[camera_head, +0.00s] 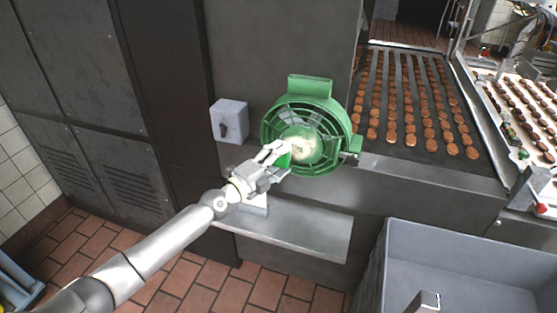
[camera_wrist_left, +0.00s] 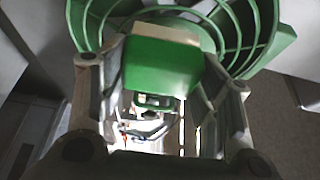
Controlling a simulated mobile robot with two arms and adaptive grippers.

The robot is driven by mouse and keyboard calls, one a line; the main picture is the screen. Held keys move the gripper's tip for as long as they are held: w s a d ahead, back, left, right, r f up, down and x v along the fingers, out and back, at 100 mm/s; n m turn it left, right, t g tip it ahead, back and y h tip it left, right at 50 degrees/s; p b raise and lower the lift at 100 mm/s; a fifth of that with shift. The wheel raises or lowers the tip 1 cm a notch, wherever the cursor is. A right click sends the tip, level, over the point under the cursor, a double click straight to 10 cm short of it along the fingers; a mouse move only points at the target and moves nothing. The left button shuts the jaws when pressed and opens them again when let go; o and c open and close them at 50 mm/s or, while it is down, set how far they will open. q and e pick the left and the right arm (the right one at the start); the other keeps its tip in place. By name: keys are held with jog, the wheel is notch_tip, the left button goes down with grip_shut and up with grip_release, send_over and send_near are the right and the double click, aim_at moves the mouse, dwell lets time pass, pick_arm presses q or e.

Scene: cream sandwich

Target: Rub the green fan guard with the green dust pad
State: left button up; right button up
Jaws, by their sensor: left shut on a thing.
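The green fan guard (camera_head: 335,125) is mounted on the grey wall panel in the head view, with round rings, spokes and a pale dusty patch at its middle. Its green rings also show in the left wrist view (camera_wrist_left: 255,30). My left gripper (camera_head: 277,158) is at the guard's lower left. It is shut on the green dust pad (camera_head: 284,160), which fills the space between the fingers in the left wrist view (camera_wrist_left: 160,65). The pad has a pale layer on one edge. It is close in front of the guard; I cannot tell whether they touch.
A grey switch box (camera_head: 229,120) is left of the guard. A metal shelf (camera_head: 310,232) juts out below it. A conveyor (camera_head: 425,155) with rows of brown biscuits is at the right. A large grey bin (camera_head: 465,238) stands at lower right.

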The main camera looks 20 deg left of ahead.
pick_arm(q)
jog(key=shift+w+b, duration=0.55)
jog(key=shift+w, duration=0.35)
